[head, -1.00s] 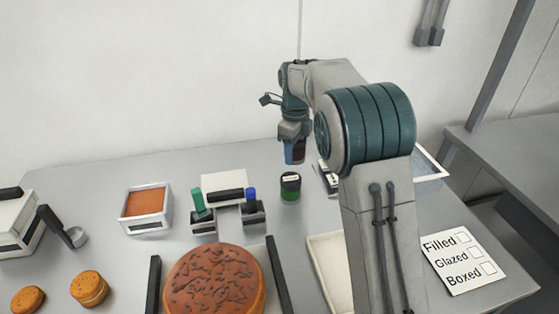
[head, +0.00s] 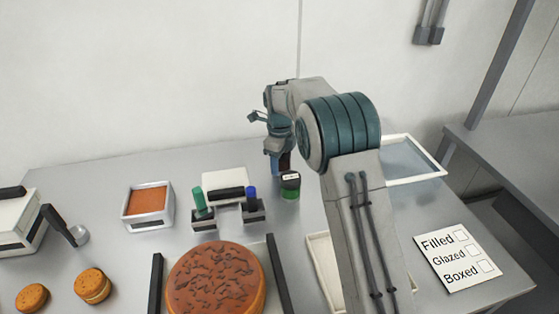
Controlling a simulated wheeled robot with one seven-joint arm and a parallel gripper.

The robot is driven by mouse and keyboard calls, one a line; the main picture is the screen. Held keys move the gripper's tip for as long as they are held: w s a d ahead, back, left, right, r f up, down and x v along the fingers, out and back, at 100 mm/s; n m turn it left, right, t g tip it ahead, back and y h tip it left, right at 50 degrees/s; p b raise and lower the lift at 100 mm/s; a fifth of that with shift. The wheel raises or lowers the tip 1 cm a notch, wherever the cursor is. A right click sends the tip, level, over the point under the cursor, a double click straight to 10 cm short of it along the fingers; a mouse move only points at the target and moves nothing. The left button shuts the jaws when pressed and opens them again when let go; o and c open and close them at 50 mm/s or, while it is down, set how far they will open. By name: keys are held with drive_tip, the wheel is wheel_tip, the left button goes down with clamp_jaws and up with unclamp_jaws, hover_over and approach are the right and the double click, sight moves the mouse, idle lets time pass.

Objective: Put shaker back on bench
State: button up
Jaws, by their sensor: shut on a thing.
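A dark jar with a green lower band and a white label (head: 290,187) stands upright on the bench just in front of the gripper and slightly right.
A holder with a green and a blue marker (head: 230,213) stands left of the jar. A round brown cake (head: 215,282) lies in front, between dark bars. An orange-filled tray (head: 148,206) is further left.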

drive_tip(key=o, duration=1)
drive_tip(key=shift+f, duration=0.1)
drive_tip(key=shift+o, duration=0.2)
wheel_tip(320, 180, up, 12)
drive_tip(key=shift+r, duration=0.2)
drive_tip(key=s+d+r+n+t, duration=0.1)
drive_tip(key=s+d+r+n, duration=0.1)
drive_tip(key=s+d+n, duration=0.4)
drive_tip(key=s+d+r+n, duration=0.35)
drive_tip(key=s+d, duration=0.25)
drive_tip(key=s, duration=0.2)
drive_tip(key=s+d+f+n, duration=0.2)
drive_tip(key=s+n, duration=0.2)
drive_tip(key=s, duration=0.2)
drive_tip(key=s+d+f+n+t, duration=0.1)
drive_tip(key=s+d+f+n, duration=0.1)
drive_tip(key=s, duration=0.5)
drive_tip(key=s+d+f+n+t, duration=0.1)
drive_tip(key=s+d+f+n, duration=0.1)
drive_tip(key=s+n, duration=0.4)
drive_tip(key=shift+s+d+f+n, duration=0.35)
drive_tip(key=shift+s+f, duration=0.35)
drive_tip(key=shift+f, duration=0.2)
